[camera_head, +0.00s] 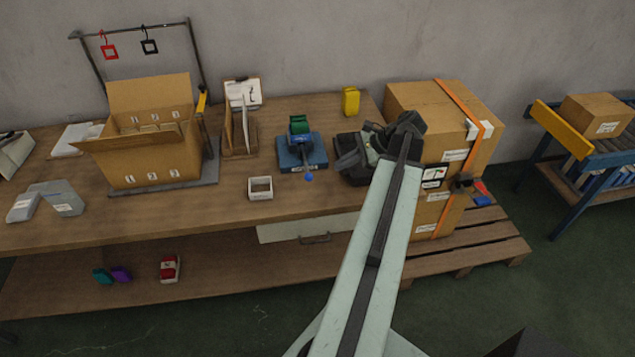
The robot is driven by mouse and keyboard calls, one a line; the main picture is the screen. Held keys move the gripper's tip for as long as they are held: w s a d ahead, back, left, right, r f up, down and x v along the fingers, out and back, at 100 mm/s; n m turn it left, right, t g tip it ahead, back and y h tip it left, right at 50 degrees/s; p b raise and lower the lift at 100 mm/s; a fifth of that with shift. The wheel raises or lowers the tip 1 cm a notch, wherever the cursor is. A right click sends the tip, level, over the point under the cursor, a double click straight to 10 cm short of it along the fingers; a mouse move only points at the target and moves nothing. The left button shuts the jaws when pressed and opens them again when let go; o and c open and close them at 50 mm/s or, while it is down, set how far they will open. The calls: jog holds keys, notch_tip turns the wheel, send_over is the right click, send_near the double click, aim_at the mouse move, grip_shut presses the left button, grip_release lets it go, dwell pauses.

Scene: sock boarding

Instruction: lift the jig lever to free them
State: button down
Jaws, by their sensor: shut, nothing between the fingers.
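The blue jig (302,152) stands on the workbench right of the middle. A green folded item, perhaps the socks, (299,124) sits at its back. A dark lever with a blue knob (308,177) lies low across the jig, its knob end toward the bench's front edge. My gripper (350,161) is at the dark end of my arm, to the right of the jig and apart from the lever. It is shut and empty. Its fingertips are hard to make out against the dark parts around them.
A small white open box (260,188) stands left of the knob. A cardboard box (150,155) and an upright file holder (240,130) stand further left. Stacked cartons (440,115) are at the right. A yellow item (351,101) stands behind. The bench front before the jig is clear.

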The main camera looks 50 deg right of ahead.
aim_at(305, 161)
jog(key=b+x, duration=0.6)
jog(key=x, duration=0.3)
jog(key=shift+f+b, duration=0.25)
jog(key=shift+b, duration=0.05)
jog(key=shift+w+a+f, duration=0.2)
jog(key=shift+w+a, duration=0.05)
jog(key=shift+w, duration=0.1)
jog(key=shift+r, duration=0.1)
